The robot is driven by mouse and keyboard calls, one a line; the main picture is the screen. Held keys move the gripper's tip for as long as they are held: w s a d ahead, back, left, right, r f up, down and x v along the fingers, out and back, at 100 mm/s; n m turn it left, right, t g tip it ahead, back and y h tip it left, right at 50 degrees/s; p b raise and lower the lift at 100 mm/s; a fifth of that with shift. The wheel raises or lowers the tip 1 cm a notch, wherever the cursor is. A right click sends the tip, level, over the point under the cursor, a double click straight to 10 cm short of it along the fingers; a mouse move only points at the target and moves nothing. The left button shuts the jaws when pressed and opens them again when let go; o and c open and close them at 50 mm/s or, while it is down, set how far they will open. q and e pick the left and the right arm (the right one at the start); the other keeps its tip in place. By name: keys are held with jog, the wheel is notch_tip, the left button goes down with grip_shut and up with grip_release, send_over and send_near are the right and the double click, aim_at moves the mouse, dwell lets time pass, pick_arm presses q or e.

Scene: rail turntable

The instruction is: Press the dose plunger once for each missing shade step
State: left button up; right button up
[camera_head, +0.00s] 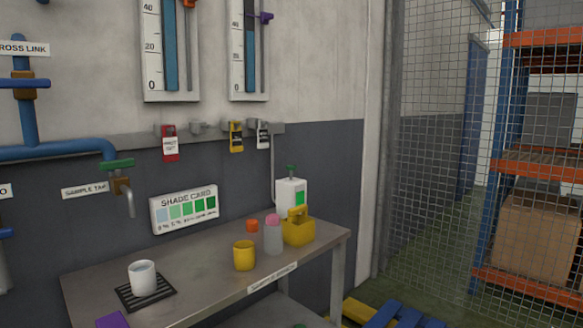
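The shade card (184,209) is mounted on the wall above the bench, with a row of swatches running from pale blue to dark green. A white dispenser (283,190) with a green plunger-like top (291,168) and a green patch on its front stands at the back right of the bench. A white cup (142,278) stands upright on a black slotted mat (166,294) at the left. Its contents are too small to tell. The sample tap (122,185) with a green handle is on the wall above. Neither of my grippers is in view.
On the bench (206,262) stand a yellow cup (244,255), a pink-topped bottle (273,236), an orange-red item (252,225) and a yellow caddy (298,230). Tags hang on the wall rail. A mesh fence (430,150) and shelving lie right. The bench's middle is clear.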

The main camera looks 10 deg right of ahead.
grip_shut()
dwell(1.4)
